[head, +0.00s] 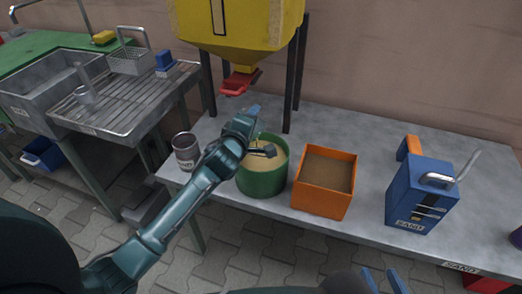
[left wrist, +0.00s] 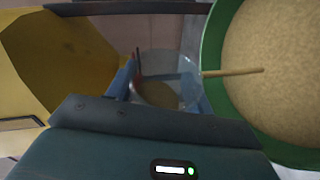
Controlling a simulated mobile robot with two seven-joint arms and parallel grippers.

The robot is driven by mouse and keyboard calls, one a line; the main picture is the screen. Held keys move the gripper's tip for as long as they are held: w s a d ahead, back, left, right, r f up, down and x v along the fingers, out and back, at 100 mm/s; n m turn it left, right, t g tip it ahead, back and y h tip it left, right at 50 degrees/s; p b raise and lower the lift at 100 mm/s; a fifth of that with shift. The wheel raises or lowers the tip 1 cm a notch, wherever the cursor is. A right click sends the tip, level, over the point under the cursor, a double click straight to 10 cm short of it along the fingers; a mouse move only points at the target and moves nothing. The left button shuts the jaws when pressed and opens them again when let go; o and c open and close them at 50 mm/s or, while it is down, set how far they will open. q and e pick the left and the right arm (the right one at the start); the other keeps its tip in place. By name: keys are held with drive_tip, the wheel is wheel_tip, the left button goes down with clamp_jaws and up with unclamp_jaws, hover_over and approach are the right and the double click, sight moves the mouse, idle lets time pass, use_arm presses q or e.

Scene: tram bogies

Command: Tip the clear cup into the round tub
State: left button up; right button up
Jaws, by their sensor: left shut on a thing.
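The round tub (head: 262,183) is green, stands on the bench and is full of tan sand; its rim and sand fill the right of the left wrist view (left wrist: 275,70). My left gripper (left wrist: 161,78) is shut on the clear cup (left wrist: 172,62), beside the tub's rim in that view. The cup is see-through, with some tan stuff showing in or behind it. In the head view my left arm hides most of the cup. A thin wooden stick (left wrist: 235,72) reaches over the tub. My right gripper (head: 384,282) is open and empty at the bottom edge.
An orange square box (head: 322,200) of brown material stands right of the tub. A yellow hopper (head: 238,25) with a red outlet hangs behind. A sink (head: 55,92) is at left.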

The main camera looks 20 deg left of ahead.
use_arm(q)
drive_tip(key=shift+d+r+m+b, duration=0.1)
drive_tip(key=shift+m+b, duration=0.2)
drive_tip(key=shift+b, duration=0.1)
use_arm(e)
drive_tip(key=shift+s+d+f, duration=0.15)
drive_tip(key=shift+s+f, duration=0.05)
drive_tip(key=shift+s, duration=0.05)
drive_tip(key=shift+r, duration=0.2)
use_arm(q)
drive_tip(key=shift+s+d+r+m+t+y+b, duration=0.1)
drive_tip(key=shift+d+r+m+t+y+b, duration=0.15)
drive_tip(key=shift+m+t+b, duration=0.3)
use_arm(e)
drive_tip(key=shift+d+t, duration=0.2)
drive_tip(key=shift+t, duration=0.1)
use_arm(q)
drive_tip(key=shift+f, duration=0.1)
use_arm(e)
drive_tip(key=shift+s+a+f, duration=0.1)
drive_tip(key=shift+f, duration=0.15)
use_arm(q)
drive_tip(key=shift+m+b, duration=0.25)
drive_tip(key=shift+b, duration=0.15)
use_arm(e)
drive_tip(key=shift+a+f, duration=0.1)
